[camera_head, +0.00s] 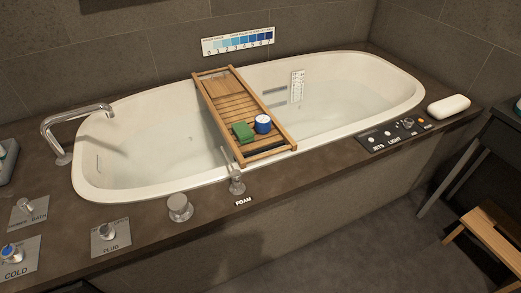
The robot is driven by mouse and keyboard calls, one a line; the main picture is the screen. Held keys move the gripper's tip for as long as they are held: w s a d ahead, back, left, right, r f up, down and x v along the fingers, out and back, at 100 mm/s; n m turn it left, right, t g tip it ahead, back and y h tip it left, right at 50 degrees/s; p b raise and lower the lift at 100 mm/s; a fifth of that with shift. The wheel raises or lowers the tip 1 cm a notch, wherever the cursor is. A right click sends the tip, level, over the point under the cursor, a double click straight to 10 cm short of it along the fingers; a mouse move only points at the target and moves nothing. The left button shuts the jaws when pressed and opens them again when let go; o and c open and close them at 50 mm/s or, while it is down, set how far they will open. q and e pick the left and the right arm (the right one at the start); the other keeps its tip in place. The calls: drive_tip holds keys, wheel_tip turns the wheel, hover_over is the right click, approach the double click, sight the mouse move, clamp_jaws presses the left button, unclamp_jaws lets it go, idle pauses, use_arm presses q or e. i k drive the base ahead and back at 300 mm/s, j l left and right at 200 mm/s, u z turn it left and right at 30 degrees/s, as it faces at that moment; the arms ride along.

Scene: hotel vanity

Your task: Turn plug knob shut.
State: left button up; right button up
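The plug knob (107,231) is a small grey metal knob on a square grey plate marked PLUG (110,249), on the dark deck at the front left of the bathtub. I cannot tell from its pose whether the plug is open or shut. No gripper can be made out, and nothing touches the knob. A dark shape at the bottom edge, below the PLUG plate, is cut off and too little shows to identify it.
A shower/bath knob (25,206) and the COLD knob (12,251) are left of the plug knob. A round metal knob (180,207) is to its right. The bathtub (130,185) lies behind, with a wooden tray (222,92) across it. A curved spout (75,118) stands at left.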

sight(105, 231)
drive_tip(key=k+j+u, duration=0.1)
drive_tip(key=u, duration=1.1)
